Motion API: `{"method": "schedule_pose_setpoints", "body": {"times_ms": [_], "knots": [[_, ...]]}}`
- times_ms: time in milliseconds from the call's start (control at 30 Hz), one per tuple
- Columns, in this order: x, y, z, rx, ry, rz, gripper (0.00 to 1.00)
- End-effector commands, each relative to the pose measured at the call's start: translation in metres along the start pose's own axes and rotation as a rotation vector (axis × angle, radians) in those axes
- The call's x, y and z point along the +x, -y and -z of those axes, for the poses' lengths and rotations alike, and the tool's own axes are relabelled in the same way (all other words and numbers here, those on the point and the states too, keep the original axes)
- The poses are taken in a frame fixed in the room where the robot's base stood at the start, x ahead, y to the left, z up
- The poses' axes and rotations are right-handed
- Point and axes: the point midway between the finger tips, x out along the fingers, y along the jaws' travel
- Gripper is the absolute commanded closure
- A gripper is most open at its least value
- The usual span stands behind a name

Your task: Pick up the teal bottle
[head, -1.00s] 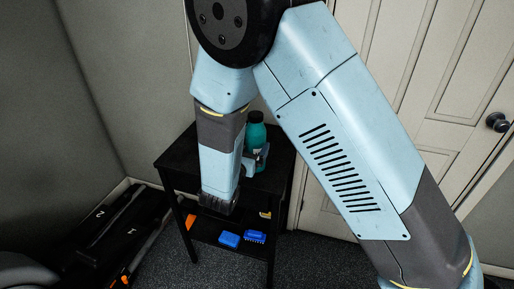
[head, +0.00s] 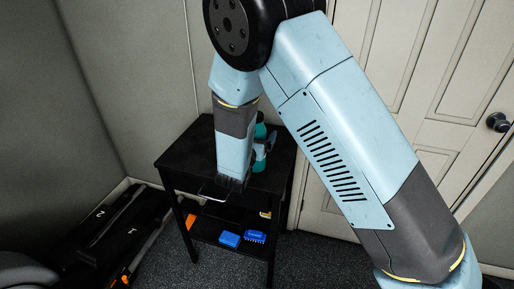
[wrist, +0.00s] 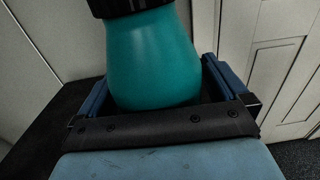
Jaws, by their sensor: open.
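The teal bottle (head: 259,166) stands upright on the black side table (head: 186,158), partly hidden by my arm and gripper. In the wrist view the teal bottle (wrist: 152,62) fills the upper middle, with a dark band or cap at the top edge. My gripper (head: 263,147) is at the bottle in the head view. In the wrist view my gripper (wrist: 156,68) is open, with one blue finger to each side of the bottle. There is a gap on the right; contact on the left cannot be told.
The table's lower shelf holds blue brushes (head: 254,237) and an orange item (head: 190,221). A panelled door (head: 440,90) with a dark knob stands behind at right. A wall rises at left. Black gear (head: 105,232) lies on the floor at left.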

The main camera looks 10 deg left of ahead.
Motion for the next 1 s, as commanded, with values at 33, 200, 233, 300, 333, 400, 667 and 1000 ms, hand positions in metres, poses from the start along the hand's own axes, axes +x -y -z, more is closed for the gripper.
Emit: {"method": "schedule_pose_setpoints", "body": {"times_ms": [33,200,233,300,333,400,667,1000], "knots": [[-0.0001,0.0000,-0.0001,0.000,0.000,0.000,0.00],[-0.0002,0.0001,-0.0002,0.000,0.000,0.000,0.14],[-0.0002,0.0001,-0.0002,0.000,0.000,0.000,0.17],[-0.0002,0.0002,-0.0002,0.000,0.000,0.001,0.24],[-0.0003,0.0002,-0.0002,0.000,0.000,0.001,0.27],[-0.0003,0.0002,-0.0002,0.000,0.000,0.001,0.33],[-0.0002,0.0002,-0.0004,0.001,0.001,0.001,0.56],[-0.0002,0.0000,-0.0067,0.002,0.001,0.001,0.56]]}}
